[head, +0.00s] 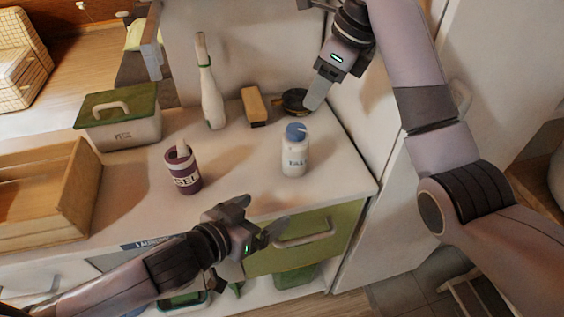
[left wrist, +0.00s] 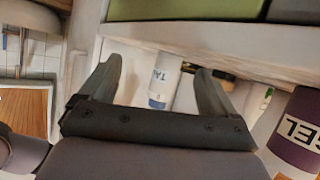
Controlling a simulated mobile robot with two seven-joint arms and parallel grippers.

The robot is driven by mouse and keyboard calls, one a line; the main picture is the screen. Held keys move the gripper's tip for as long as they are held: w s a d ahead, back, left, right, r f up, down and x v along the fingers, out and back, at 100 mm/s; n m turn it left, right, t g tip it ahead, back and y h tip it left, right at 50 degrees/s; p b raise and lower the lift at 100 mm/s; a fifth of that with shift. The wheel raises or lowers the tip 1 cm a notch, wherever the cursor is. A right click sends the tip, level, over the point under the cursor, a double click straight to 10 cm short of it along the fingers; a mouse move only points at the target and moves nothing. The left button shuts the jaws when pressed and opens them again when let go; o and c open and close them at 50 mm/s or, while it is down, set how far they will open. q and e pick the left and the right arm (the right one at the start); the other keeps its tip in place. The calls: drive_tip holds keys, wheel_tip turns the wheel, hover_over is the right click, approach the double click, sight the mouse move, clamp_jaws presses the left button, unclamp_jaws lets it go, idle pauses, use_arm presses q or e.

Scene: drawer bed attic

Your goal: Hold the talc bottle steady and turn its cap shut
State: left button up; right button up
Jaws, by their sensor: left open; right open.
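The white talc bottle (head: 294,160) stands upright on the counter, with blue lettering and a blue cap (head: 296,130) on its top. I cannot tell how tightly the cap sits. My left gripper (head: 262,214) is open and empty at the counter's front edge, in front of the bottle and slightly left. In the left wrist view the talc bottle (left wrist: 164,78) shows upside down beyond and between the open fingers (left wrist: 160,85), apart from them. My right gripper (head: 317,98) is open, above and behind the bottle, pointing down; its fingers partly overlap in the picture.
A dark cup (head: 182,172) stands left of the bottle. A black round dish (head: 292,102), brown block (head: 253,107), white bottle (head: 211,98) and green-lidded box (head: 119,128) stand behind. A wooden tray (head: 76,200) lies left. A green drawer (head: 315,240) is below the counter.

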sight(295, 152)
use_arm(q)
drive_tip(key=w+d+r, duration=0.1)
drive_tip(key=w, duration=0.2)
drive_tip(key=w+d+r+n+t+y, duration=0.1)
drive_tip(key=w, duration=0.2)
drive_tip(key=w+d+r+t+y, duration=0.1)
drive_tip(key=w+d+r, duration=0.1)
drive_tip(key=w, duration=0.1)
drive_tip(key=shift+w, duration=0.15)
drive_tip(key=shift+x, duration=3.5)
drive_tip(key=shift+r, duration=0.1)
